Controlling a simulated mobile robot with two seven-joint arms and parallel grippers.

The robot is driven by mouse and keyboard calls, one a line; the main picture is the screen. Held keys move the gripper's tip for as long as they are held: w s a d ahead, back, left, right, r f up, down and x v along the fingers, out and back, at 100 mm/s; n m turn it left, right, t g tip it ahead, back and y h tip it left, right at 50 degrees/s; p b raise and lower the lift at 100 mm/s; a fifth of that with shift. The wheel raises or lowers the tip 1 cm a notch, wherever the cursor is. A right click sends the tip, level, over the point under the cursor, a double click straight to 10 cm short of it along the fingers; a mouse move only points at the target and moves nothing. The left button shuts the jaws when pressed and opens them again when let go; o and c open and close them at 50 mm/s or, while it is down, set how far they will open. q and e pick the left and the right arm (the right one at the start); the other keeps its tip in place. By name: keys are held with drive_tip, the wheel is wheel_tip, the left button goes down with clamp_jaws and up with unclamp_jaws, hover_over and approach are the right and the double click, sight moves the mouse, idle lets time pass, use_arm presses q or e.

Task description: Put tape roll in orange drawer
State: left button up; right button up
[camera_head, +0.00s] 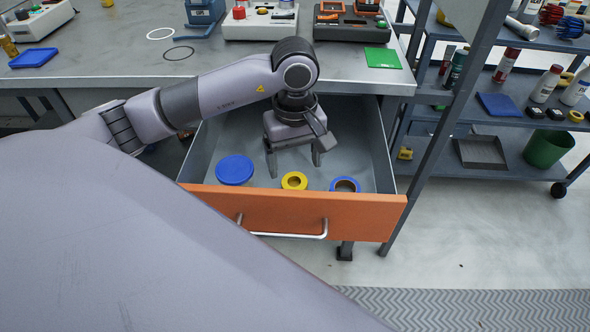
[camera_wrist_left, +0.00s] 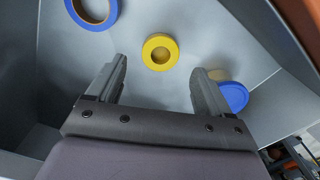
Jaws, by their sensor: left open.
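The orange-fronted drawer (camera_head: 290,213) is pulled out below the workbench. Inside it lie a yellow tape roll (camera_head: 294,180) in the middle and a blue tape roll (camera_head: 345,185) to the right. My left gripper (camera_head: 295,172) is open and empty, pointing down into the drawer behind the yellow roll. In the left wrist view, the yellow roll (camera_wrist_left: 160,52) lies just beyond the fingers, apart from them, and the blue roll (camera_wrist_left: 92,8) is at the upper left, partly cut off. My right gripper is not in view.
A blue-lidded round container (camera_head: 235,169) stands at the left inside the drawer. The workbench (camera_head: 110,60) above holds boxes, rings and a green square (camera_head: 382,58). A shelf cart (camera_head: 500,120) stands at the right behind a metal post (camera_head: 450,120).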

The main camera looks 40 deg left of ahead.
sight(295, 182)
use_arm(q)
wheel_tip(295, 182, up, 7)
idle(0.3)
drive_tip(key=shift+r, duration=0.1)
